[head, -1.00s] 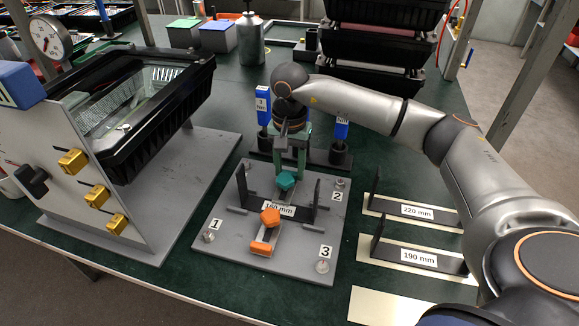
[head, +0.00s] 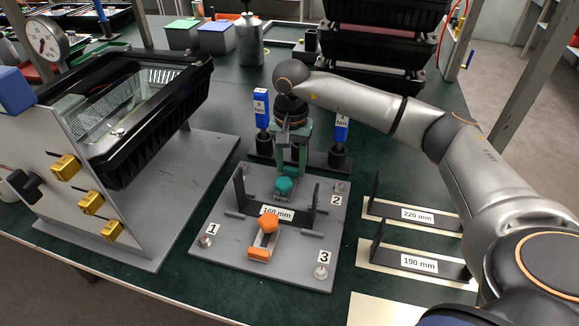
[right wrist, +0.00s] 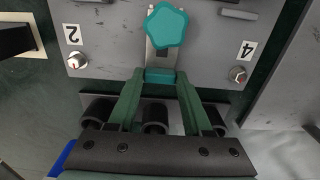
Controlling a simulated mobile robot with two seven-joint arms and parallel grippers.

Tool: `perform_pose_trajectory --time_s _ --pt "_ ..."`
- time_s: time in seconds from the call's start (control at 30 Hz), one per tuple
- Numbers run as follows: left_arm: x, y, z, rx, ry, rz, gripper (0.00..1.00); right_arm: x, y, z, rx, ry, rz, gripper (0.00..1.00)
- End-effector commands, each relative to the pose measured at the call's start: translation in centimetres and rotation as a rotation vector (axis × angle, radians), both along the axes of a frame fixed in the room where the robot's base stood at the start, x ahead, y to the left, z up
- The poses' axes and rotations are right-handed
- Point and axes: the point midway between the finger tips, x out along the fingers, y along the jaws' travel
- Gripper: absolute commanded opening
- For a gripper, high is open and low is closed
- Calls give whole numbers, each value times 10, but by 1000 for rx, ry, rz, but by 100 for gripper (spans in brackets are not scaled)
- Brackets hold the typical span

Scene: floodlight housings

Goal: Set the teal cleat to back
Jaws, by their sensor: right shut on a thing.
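The teal cleat shows a star-shaped teal knob (head: 284,186) near the back of the grey plate (head: 215,250), behind the 160 mm gauge. In the right wrist view the knob (right wrist: 166,25) sits on a pale metal strip, with a small teal block (right wrist: 160,76) at the strip's end. My right gripper (right wrist: 160,82) points down and is shut on that teal block, with one green finger on each side. In the head view the fingers (head: 291,168) partly hide the block. My left gripper is out of view.
An orange knob (head: 269,227) and orange block (head: 258,254) sit at the plate's front. The black 160 mm gauge (head: 303,217) stands between the cleats. Blue-handled torque drivers (head: 261,104) stand behind. Gauges marked 220 mm (head: 415,214) and 190 mm (head: 417,263) lie right.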

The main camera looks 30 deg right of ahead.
Motion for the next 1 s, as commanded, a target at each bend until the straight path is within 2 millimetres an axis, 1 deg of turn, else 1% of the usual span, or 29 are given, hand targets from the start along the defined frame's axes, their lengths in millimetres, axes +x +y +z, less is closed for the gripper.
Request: perform_pose_trajectory --time_s 0.3,0.33,0.57,0.87,0.97,1.0 --pt "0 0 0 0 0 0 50 3 -4 1 -3 -8 -5 0" --pt "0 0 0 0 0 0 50 3 -4 1 -3 -8 -5 53" --pt "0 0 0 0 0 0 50 2 -3 0 -1 -3 -2 79" --pt "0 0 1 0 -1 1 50 2 -2 2 0 -1 -1 80" --pt "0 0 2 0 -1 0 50 2 -1 11 1 -4 0 80" --pt "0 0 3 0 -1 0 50 3 -2 18 0 -5 0 80"
